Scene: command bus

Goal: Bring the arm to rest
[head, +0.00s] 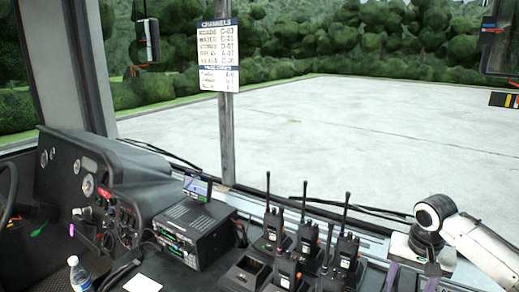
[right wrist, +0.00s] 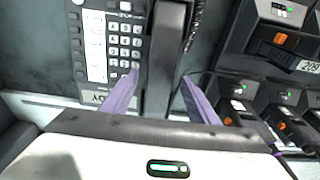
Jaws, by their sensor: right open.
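My right arm (head: 480,245) reaches in from the right in the head view, bent down at a black-and-white joint. My right gripper (head: 411,281) is low at the right end of the dash, with purple fingers. In the right wrist view the gripper (right wrist: 158,79) is open, one finger on each side of a dark telephone handset (right wrist: 168,45). Gaps show beside the handset, and the fingers do not grip it. The height between fingertips and handset is hard to judge. My left gripper is not in view.
A phone keypad (right wrist: 124,38) lies left of the handset; orange-buttoned units (right wrist: 285,40) stand to the right. In the head view, several handheld radios (head: 310,240) with upright antennas stand left of my gripper. A radio console (head: 195,228), a bottle (head: 80,276) and the windscreen post (head: 226,135) are farther left.

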